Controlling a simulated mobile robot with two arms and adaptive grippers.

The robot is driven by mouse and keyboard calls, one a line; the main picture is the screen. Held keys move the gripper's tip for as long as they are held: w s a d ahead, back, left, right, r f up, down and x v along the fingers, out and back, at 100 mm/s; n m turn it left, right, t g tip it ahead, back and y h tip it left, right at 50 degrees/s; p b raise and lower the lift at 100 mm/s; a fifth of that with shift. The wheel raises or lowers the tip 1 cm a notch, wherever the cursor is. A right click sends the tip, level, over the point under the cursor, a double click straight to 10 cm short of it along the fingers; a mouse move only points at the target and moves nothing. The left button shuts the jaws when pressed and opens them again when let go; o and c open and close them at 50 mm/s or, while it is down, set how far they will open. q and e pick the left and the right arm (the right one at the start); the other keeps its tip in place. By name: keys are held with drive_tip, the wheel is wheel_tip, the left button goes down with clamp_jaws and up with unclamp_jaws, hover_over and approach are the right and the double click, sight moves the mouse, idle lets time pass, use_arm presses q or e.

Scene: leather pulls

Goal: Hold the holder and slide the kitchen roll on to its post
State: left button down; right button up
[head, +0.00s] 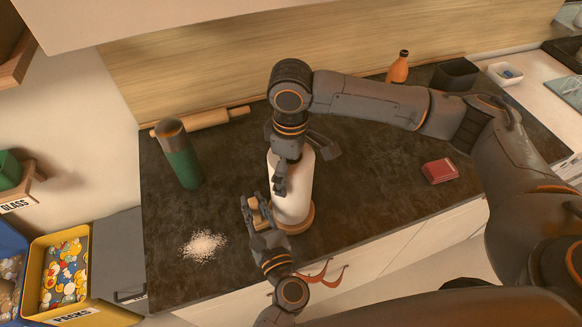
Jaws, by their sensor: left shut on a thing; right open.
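The white kitchen roll (292,203) stands upright over the round wooden base of the holder (302,223). The post is hidden, and the roll looks seated at or close to the base. My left gripper (257,213) is shut on a light wooden part at the holder's left side, beside the roll. My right gripper (301,165) is open at the top of the roll, with one finger in front of it and another part out to the right. It hides the roll's upper end.
A green bottle with a brown top (182,160) and a rolling pin (203,121) are at the back left. White powder (203,246) lies front left. A red box (439,171) is right; an orange bottle (398,67) stands behind my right arm.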

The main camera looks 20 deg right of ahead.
drive_tip(key=shift+r, duration=0.1)
wheel_tip(320, 180, up, 12)
idle(0.5)
use_arm(q)
drive_tip(key=c, duration=1.1)
unclamp_jaws()
drive_tip(key=shift+c, duration=0.2)
drive_tip(key=s+d, duration=0.1)
drive_tip(key=s, duration=1.1)
